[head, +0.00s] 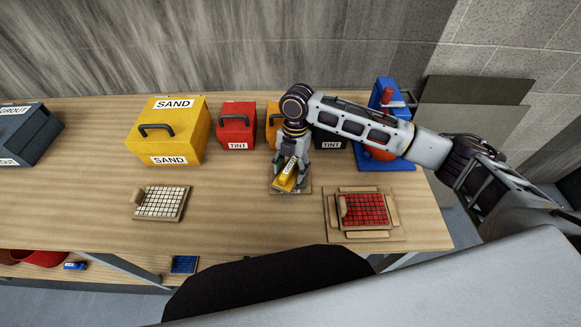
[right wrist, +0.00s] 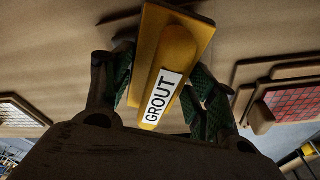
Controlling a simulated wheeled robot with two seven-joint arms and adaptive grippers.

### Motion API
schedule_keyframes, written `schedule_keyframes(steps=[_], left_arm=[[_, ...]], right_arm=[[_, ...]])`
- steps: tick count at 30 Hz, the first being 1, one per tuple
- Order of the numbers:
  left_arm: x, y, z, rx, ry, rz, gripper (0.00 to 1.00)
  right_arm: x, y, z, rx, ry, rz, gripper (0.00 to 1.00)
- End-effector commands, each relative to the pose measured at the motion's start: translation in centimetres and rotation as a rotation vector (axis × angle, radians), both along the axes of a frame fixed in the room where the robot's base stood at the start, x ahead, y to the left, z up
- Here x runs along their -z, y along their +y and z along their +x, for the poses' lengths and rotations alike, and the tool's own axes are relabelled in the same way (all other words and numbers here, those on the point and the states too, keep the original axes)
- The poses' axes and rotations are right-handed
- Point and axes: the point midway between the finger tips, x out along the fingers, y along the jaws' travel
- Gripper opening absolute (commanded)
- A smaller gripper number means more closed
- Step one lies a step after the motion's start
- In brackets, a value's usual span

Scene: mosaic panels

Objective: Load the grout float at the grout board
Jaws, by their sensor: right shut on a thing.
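My right gripper (head: 290,170) is shut on the yellow grout float (head: 285,180), low over the table. In the right wrist view the float (right wrist: 152,72) sits between the two fingers of the gripper (right wrist: 165,92), with its GROUT label facing the camera. A small brownish board (head: 304,187), which looks like the grout board, lies on the table under the float. The float and gripper hide much of it. I cannot tell whether the float touches it or whether there is grout on it. My left gripper is not in view.
A red tile panel (head: 364,210) in a wooden frame lies to the right, a white one (head: 164,203) to the left. A yellow SAND box (head: 185,135), red TINT box (head: 238,125) and blue stand (head: 382,95) line the back.

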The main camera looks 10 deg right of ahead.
Motion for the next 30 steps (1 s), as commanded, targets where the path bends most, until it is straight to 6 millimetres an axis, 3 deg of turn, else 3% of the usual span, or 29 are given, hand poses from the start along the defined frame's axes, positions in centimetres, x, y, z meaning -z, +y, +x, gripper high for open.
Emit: schedule_keyframes(steps=[30], left_arm=[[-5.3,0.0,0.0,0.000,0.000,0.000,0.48]], right_arm=[[-5.2,0.0,0.2,0.001,-0.005,0.003,0.17]])
